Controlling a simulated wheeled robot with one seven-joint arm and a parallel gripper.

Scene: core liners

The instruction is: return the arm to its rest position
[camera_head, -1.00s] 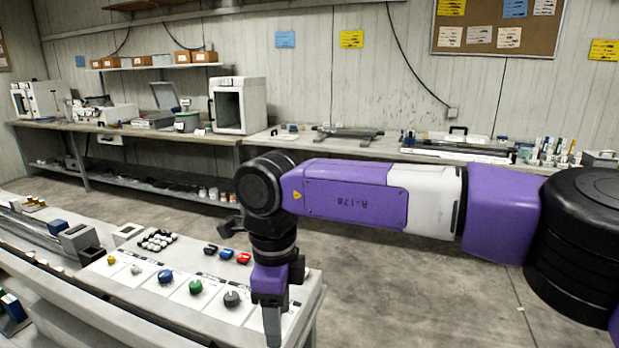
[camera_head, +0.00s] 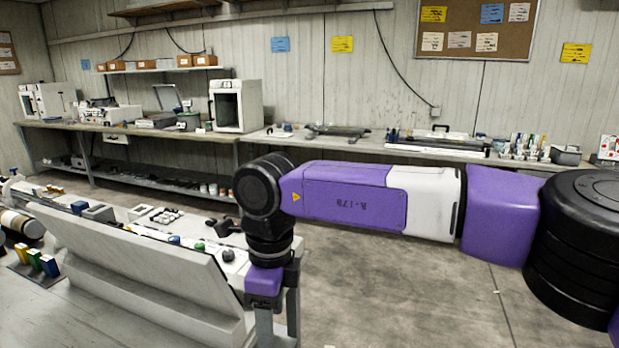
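My arm (camera_head: 352,192), purple and white with black joints, reaches across the right half of the view from a black round joint at the right edge. Its wrist bends down at the middle. My gripper (camera_head: 266,318) points downward at the end, in front of the right end of the light bench. I see no object in it. Its fingertips are near or past the lower picture edge, and the gap between the fingers cannot be made out.
A slanted pale panel (camera_head: 140,268) stands left of my gripper and hides part of the knobbed bench top. Coloured blocks (camera_head: 34,259) stand at the left. A long workbench (camera_head: 362,145) lines the back wall. Concrete floor (camera_head: 400,280) is clear below my arm.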

